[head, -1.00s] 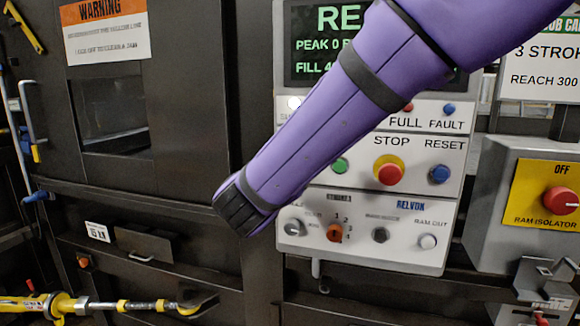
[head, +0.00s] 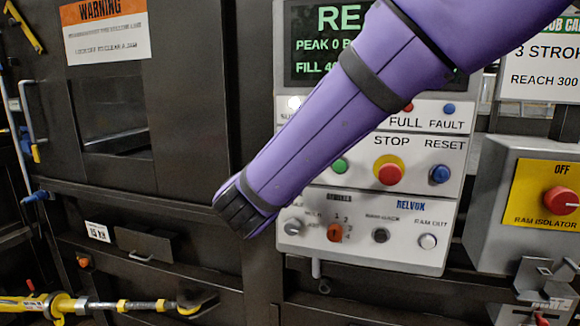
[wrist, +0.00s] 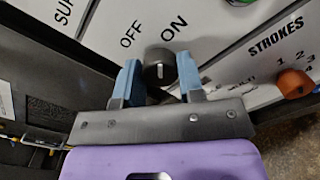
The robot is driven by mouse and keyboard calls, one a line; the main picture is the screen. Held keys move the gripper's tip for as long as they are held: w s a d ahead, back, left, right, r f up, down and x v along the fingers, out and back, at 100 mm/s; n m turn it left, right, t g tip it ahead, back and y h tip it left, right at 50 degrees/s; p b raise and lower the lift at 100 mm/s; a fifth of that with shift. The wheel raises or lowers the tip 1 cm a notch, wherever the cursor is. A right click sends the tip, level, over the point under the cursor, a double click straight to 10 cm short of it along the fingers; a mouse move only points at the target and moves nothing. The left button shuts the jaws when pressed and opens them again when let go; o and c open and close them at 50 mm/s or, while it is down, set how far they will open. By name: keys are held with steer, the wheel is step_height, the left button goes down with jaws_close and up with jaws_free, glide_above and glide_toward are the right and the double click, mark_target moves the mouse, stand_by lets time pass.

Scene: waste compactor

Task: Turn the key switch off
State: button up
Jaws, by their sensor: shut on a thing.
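In the wrist view the key switch (wrist: 160,68) is a dark round knob with a small light mark on its face. It sits on the white panel beside the OFF and ON labels, with OFF to its upper left and ON above it. My gripper (wrist: 158,80) has one blue finger on each side of the knob and is shut on it. The contact faces are partly hidden. In the head view my purple arm reaches down to the left side of the control panel (head: 405,250), and the fingertips cannot be made out there.
The orange STROKES knob (wrist: 293,82) is right of my gripper; it also shows in the head view (head: 335,233). The red STOP button (head: 389,174), blue RESET button (head: 440,174) and red ram isolator knob (head: 561,201) are further right. A yellow-handled tool (head: 60,304) is at lower left.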

steer(key=shift+n, duration=4.7)
steer(key=o, duration=0.9)
steer(key=shift+s, duration=0.1)
steer(key=v, duration=1)
steer(key=shift+s+f, duration=0.2)
steer(key=shift+s, duration=0.1)
